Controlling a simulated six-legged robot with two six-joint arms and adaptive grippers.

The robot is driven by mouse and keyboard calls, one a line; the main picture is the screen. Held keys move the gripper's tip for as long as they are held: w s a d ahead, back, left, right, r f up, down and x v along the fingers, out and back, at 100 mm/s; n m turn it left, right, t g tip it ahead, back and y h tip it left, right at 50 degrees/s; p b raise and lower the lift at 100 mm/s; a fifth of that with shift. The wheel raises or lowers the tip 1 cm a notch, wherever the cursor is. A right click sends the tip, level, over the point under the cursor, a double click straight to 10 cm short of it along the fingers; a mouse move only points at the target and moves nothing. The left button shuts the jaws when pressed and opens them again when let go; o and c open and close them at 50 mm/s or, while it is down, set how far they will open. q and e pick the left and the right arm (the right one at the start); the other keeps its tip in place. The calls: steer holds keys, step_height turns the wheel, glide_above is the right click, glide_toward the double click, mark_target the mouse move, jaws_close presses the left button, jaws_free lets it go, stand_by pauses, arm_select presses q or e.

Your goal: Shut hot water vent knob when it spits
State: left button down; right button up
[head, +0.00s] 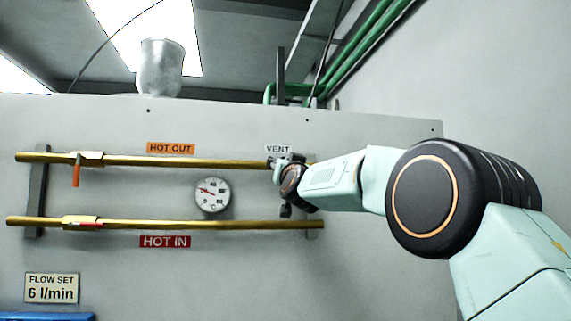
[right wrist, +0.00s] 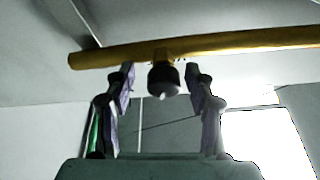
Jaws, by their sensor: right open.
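The vent knob (right wrist: 163,79) is a small black knob on a short brass stem on the upper brass pipe (right wrist: 220,45). In the right wrist view my right gripper (right wrist: 160,76) is open, with one finger on each side of the knob and a gap on both sides. Tiny specks show by the stem; I cannot tell if they are water. In the head view my right gripper (head: 282,164) is at the right end of the hot-out pipe (head: 190,162), just under the VENT label (head: 278,149), and hides the knob. My left gripper is not in view.
A lower hot-in pipe (head: 200,224) runs below. A round gauge (head: 212,194) sits between the pipes. An orange valve lever (head: 76,172) hangs down at left; a red lever (head: 85,224) lies along the lower pipe. A FLOW SET sign (head: 52,288) is at lower left.

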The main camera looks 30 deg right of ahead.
steer(key=shift+w+f, duration=0.1)
steer(key=shift+a, duration=0.3)
steer(key=c, duration=0.3)
steer(key=shift+c, duration=0.9)
steer(key=shift+s+d, duration=0.2)
steer(key=c, duration=0.3)
steer(key=shift+a, duration=0.15)
jaws_close()
steer(key=shift+r+n+t+y+b, duration=0.25)
steer(key=shift+n+y, duration=0.35)
steer(key=shift+n, duration=0.4)
steer(key=shift+n+y+b, duration=0.35)
steer(key=shift+n+y, duration=0.55)
steer(key=shift+n, duration=0.9)
